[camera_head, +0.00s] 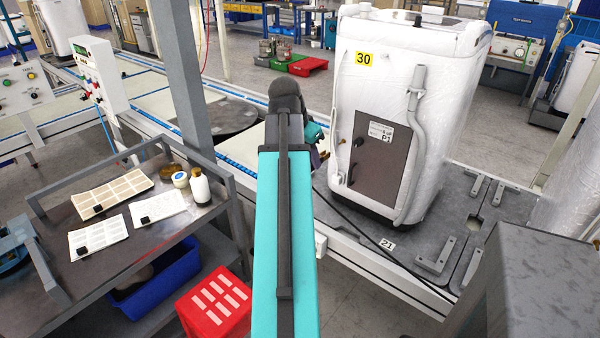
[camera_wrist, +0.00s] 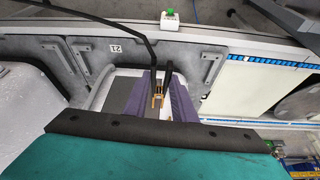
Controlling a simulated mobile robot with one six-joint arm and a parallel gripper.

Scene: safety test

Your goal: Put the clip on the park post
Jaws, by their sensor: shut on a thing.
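My gripper (camera_wrist: 157,98) shows two purple fingers in the wrist view, shut on a small brass-coloured clip (camera_wrist: 157,92). A black cable (camera_wrist: 152,52) runs from the clip, upward and then left. In the head view my gripper (camera_head: 318,155) is mostly hidden behind my arm, just left of the white wrapped machine (camera_head: 400,85). The machine carries a dark panel (camera_head: 380,175) with a P1 label (camera_head: 381,132). Small fittings show at the panel's left side; I cannot tell which one is the park post. The clip is not visible in the head view.
The machine stands on a grey platform (camera_head: 400,232) with metal brackets and a 21 tag (camera_head: 387,244). A grey hose (camera_head: 415,140) runs down its front.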

